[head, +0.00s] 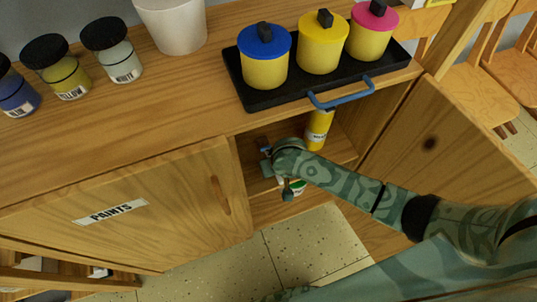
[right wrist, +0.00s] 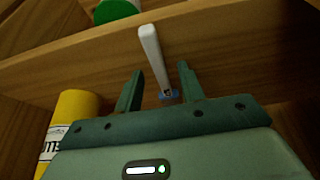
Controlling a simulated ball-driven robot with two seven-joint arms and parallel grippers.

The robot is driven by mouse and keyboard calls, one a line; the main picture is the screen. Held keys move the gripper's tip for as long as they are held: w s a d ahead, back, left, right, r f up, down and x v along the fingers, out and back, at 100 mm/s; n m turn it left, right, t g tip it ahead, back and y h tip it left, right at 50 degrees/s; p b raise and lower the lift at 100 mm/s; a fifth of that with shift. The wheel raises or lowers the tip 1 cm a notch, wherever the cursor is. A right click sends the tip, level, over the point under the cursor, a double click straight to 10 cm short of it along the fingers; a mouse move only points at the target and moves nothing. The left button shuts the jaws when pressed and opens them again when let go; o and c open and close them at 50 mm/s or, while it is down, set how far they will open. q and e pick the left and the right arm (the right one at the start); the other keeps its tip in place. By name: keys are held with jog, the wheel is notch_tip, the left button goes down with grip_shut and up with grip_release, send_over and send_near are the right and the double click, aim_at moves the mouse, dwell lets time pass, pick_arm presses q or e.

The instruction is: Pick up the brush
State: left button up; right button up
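In the right wrist view, a slim pale stick-like thing with a small blue end (right wrist: 152,58), seemingly the brush, points away from me between my right gripper's fingers. My right gripper (right wrist: 160,69) is open, with a finger on each side and visible gaps to it. In the head view, my right gripper (head: 266,162) is inside the open cabinet compartment, partly hidden by my wrist; the brush cannot be made out there. My left gripper is not in view.
A yellow bottle (head: 319,128) stands in the cabinet (head: 345,146) beside my right wrist. A green-lidded container (head: 298,188) is lower. The right door (head: 440,150) stands open; the PAINTS door (head: 130,215) is shut. A black tray (head: 285,95) with lidded pots is on top.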

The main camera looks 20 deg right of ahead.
grip_shut()
